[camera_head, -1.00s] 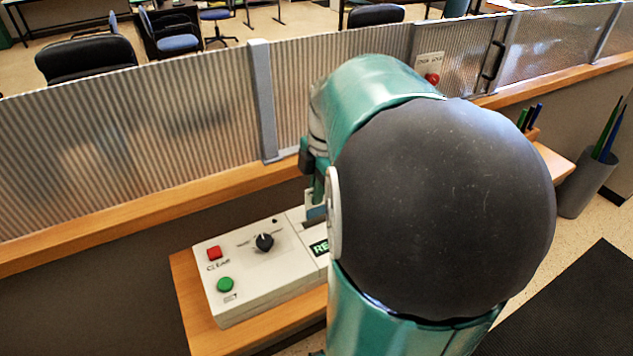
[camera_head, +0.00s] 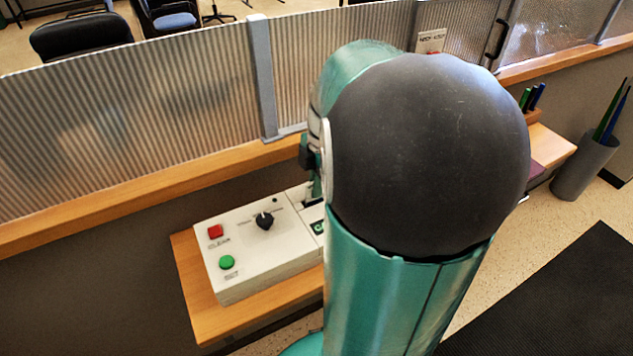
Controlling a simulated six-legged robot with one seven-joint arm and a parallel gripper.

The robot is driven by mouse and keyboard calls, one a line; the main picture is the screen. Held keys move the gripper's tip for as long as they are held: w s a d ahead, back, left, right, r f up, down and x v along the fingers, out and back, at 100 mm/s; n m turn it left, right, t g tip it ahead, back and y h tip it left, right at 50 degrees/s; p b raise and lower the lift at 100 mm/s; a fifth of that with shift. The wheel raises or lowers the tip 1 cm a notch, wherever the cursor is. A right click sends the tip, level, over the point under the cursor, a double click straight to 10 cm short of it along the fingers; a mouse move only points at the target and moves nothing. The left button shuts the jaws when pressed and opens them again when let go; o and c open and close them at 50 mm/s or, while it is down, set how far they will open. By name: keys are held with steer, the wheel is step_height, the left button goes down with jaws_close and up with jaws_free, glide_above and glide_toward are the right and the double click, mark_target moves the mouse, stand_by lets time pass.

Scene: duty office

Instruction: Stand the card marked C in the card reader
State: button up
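The card reader (camera_head: 255,252) is a white console on a wooden shelf, with a red button (camera_head: 215,231), a green button (camera_head: 227,262) and a black dial (camera_head: 265,221). Its right part, with a slot area and a small green-lit display (camera_head: 318,227), is partly hidden by my arm. My gripper (camera_head: 313,188) is at the reader's far right side, almost wholly behind my arm; only a sliver shows. Its fingers cannot be made out. I cannot make out the card marked C or any letter on a card.
A ribbed glass screen (camera_head: 130,125) on a wooden ledge (camera_head: 150,190) runs behind the reader. At right are a shelf (camera_head: 550,146) with pens (camera_head: 532,97), a grey bin (camera_head: 585,165) holding long coloured items, and a dark floor mat (camera_head: 560,300).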

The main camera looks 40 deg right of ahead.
steer(key=o, duration=0.5)
steer(key=r, duration=0.4)
steer(key=d+r, duration=0.1)
steer(key=r, duration=0.4)
steer(key=d+r, duration=0.1)
steer(key=r, duration=0.3)
steer(key=shift+s+r, duration=0.3)
steer(key=shift+r, duration=0.05)
steer(key=s+a+f+m+t, duration=0.1)
steer(key=a+m, duration=0.4)
steer(key=a, duration=0.3)
steer(key=s+a+f+m+t+h, duration=0.1)
steer(key=a+f+m+t, duration=0.1)
steer(key=a+m, duration=0.3)
steer(key=s+a+f+m+t, duration=0.1)
steer(key=a+m, duration=0.4)
steer(key=a, duration=0.6)
steer(key=shift+s+a+f+t+h, duration=0.4)
steer(key=shift+s+t, duration=0.1)
steer(key=shift+s, duration=0.1)
